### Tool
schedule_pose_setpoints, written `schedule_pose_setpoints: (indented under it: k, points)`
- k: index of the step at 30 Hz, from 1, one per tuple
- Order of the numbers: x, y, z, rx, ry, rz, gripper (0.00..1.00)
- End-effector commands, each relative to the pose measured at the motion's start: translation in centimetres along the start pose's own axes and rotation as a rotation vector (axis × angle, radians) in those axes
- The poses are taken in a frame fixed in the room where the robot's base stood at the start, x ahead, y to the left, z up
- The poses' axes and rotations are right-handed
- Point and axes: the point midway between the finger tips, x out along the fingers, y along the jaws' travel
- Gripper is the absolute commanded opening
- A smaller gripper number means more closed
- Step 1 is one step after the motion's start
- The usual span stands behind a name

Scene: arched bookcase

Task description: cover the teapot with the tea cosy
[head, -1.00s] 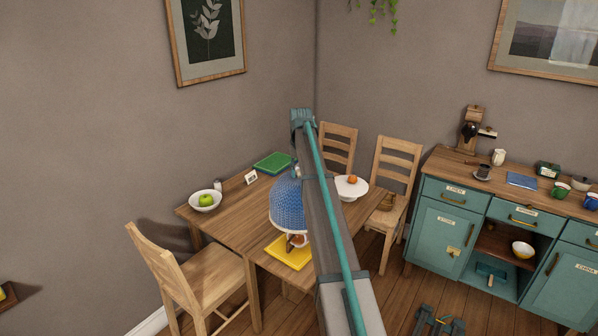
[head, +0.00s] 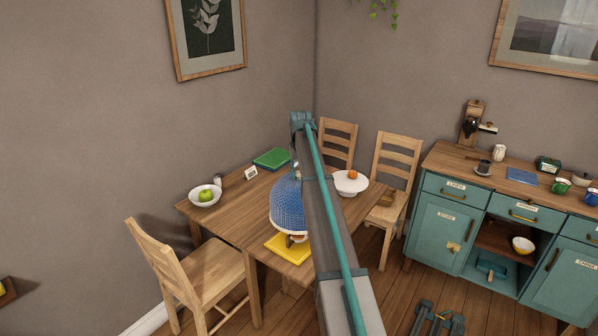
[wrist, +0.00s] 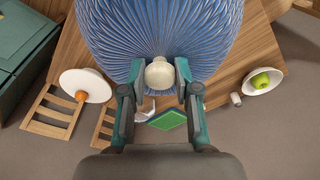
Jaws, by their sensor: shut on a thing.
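The tea cosy (head: 287,208) is a blue ribbed dome with a pale rim. It is upright over the teapot (head: 297,239), with only a small low part of the teapot showing below the rim. The teapot is on a yellow mat (head: 283,247) on the wooden table. In the wrist view my gripper (wrist: 159,78) is shut on the pale knob (wrist: 159,72) at the top of the blue cosy (wrist: 160,30). My arm hides the gripper and the right side of the cosy in the head view. I cannot tell whether the rim touches the mat.
A teal sideboard (head: 435,228) stands right.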

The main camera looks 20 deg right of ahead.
Motion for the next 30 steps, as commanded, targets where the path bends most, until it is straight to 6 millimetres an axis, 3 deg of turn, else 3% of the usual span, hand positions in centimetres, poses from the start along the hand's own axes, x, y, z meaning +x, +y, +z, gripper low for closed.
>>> schedule_pose_setpoints:
  k: [30]
  points:
    - [3.2, 0.0, 0.5, 0.0, 0.0, 0.0, 0.0]
